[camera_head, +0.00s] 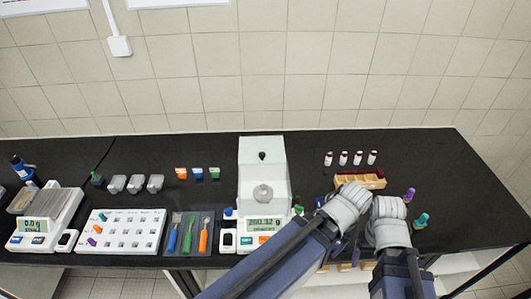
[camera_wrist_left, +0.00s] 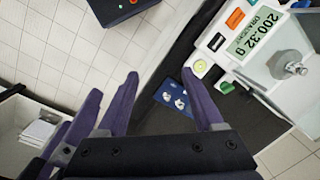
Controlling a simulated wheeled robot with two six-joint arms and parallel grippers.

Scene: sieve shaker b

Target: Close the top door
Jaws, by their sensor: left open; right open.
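The balance (camera_head: 264,225) has a pale glass chamber and a display reading about 200.32 g. A black knob (camera_head: 262,155) shows near the far upper end of the chamber, on what looks like the top door (camera_head: 250,147); how far this door is open is unclear. A metal weight (camera_head: 263,193) stands on the pan; it also shows in the left wrist view (camera_wrist_left: 290,64). My left gripper (camera_wrist_left: 160,80) is open and empty, in front of the balance and apart from it.
A wooden rack (camera_head: 358,181) and several red-capped vials (camera_head: 343,158) stand right of the balance. A tool mat (camera_head: 177,247), a white tray (camera_head: 120,222) and another scale (camera_head: 45,215) lie left. A blue card (camera_wrist_left: 173,97) lies by the balance.

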